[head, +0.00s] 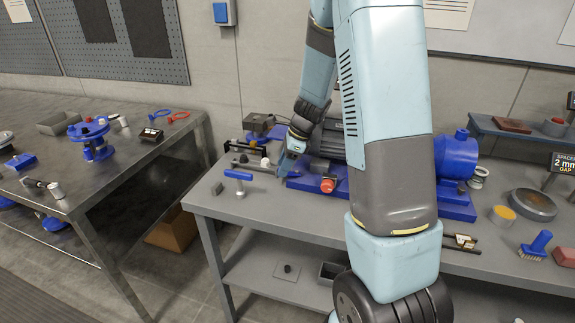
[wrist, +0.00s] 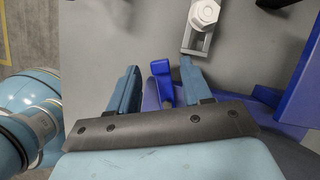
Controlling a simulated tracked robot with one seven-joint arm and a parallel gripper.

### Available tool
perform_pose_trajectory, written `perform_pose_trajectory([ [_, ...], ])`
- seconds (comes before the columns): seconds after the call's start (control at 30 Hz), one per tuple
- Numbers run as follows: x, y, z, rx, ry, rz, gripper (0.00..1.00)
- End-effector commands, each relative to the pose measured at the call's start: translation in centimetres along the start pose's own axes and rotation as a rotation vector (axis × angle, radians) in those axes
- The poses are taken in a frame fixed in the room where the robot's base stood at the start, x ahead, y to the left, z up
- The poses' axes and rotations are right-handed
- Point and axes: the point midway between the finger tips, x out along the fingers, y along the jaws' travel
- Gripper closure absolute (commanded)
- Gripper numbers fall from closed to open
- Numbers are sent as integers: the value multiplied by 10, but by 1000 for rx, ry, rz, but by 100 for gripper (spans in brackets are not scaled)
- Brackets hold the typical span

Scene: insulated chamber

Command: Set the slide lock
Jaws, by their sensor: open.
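My gripper (wrist: 160,80) is open, its two fingers apart. It is low over the left part of the grey bench, beside the blue machine base; in the head view the gripper (head: 287,160) is small and partly hidden. A blue handle-like piece (wrist: 161,69) shows between the fingers in the wrist view, with no clear contact. Ahead of the fingers, a pale hexagonal knob (wrist: 205,14) sits on a slotted metal bracket (wrist: 196,42). A blue T-handle (head: 238,175) stands near the bench's left end. I cannot tell for sure which part is the slide lock.
The blue machine base (head: 455,205) and motor fill the bench's middle, partly behind my arm. A red knob (head: 328,185) is on its front. A brush (head: 536,246) and round tin (head: 533,205) stand at right. A separate metal table (head: 105,165) is at left, across a gap.

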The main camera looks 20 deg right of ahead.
Motion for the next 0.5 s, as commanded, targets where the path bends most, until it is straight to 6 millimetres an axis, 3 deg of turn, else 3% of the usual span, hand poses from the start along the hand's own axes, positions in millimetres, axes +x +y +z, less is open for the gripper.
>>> perform_pose_trajectory([
  [0.37, 6, 0, 0, 0, 0, 0, 51],
  [0.5, 5, 0, 0, 0, 0, 0, 63],
])
